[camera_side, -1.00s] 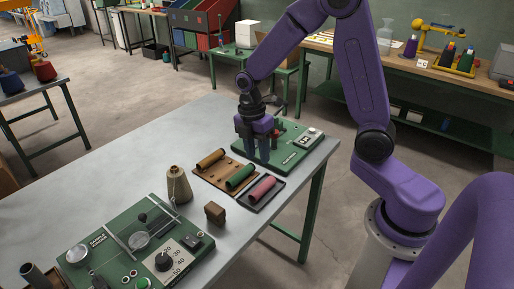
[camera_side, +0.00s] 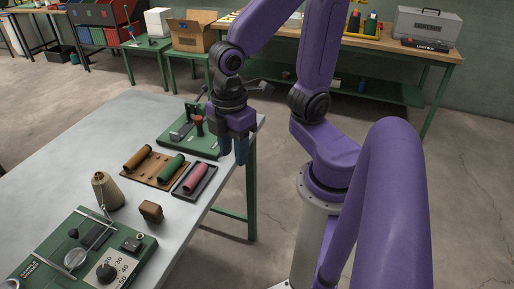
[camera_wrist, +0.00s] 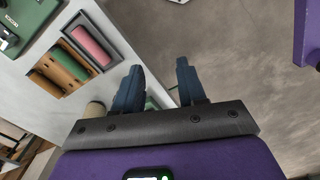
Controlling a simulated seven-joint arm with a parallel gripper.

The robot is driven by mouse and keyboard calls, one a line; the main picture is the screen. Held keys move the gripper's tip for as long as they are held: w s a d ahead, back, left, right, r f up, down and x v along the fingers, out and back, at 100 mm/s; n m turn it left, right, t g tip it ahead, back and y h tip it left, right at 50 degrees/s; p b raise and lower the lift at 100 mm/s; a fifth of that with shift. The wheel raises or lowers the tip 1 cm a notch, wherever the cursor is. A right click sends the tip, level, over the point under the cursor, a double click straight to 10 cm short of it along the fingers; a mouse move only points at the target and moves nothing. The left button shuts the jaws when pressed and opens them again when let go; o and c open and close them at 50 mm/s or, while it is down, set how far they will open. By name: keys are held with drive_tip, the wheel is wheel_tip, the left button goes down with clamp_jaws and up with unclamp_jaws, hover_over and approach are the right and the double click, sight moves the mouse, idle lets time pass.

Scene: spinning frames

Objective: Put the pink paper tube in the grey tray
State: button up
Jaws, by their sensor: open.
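The pink paper tube (camera_side: 196,176) lies in the shallow dark grey tray (camera_side: 177,193) near the table's right edge. In the wrist view the pink tube (camera_wrist: 91,46) also lies inside the tray rim (camera_wrist: 101,70). My gripper (camera_side: 235,161) is to the right of the tray, raised, around the table's edge, with its fingers pointing down. In the wrist view its two blue fingers (camera_wrist: 158,70) are apart with nothing between them, and floor and table edge show beyond.
A brown board (camera_side: 140,175) beside the tray holds a green tube (camera_side: 171,167) and a brown tube (camera_side: 137,158). A green device (camera_side: 178,138) stands behind. A thread cone (camera_side: 106,191) and a brown block (camera_side: 151,211) stand in front. Open floor lies right of the table.

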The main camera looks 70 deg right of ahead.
drive_tip(key=shift+m, duration=0.6)
drive_tip(key=s, duration=0.3)
drive_tip(key=s+d, duration=0.1)
drive_tip(key=s, duration=0.1)
drive_tip(key=shift+s+r, duration=0.1)
drive_tip(key=shift+r, duration=0.2)
idle(0.4)
